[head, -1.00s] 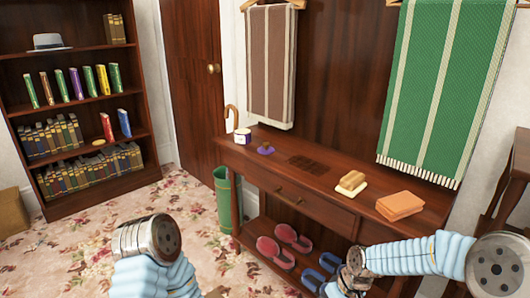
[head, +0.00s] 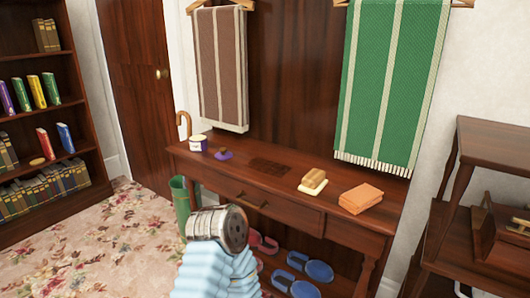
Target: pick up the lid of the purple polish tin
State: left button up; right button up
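The polish tin (head: 198,143), white with a purple band, stands at the left end of the wooden console table. A small purple piece (head: 223,155), which looks like its lid, lies on the tabletop just right of the tin. A darker lump shows on it, too small to make out. One of my arms, in a light blue sleeve with a metal joint, rises from the bottom in front of the table, well short of the tin. No gripper fingers show on it. My other arm is out of view.
The console table (head: 345,226) also holds a yellowish brush or block (head: 313,182) and folded orange cloths (head: 361,198). A dark patch lies mid-table. A green umbrella stand (head: 180,203) is at its left end. Blue slippers (head: 318,271) lie below. Towels hang behind; a side table stands right.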

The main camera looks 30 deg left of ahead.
aim_at(223, 155)
jog(key=j+z, duration=0.3)
jog(key=j, duration=0.15)
jog(key=k+j+z, duration=0.1)
jog(key=j+z, duration=0.25)
jog(key=k+j+z, duration=0.1)
jog(key=j+z, duration=0.2)
jog(key=j, duration=0.2)
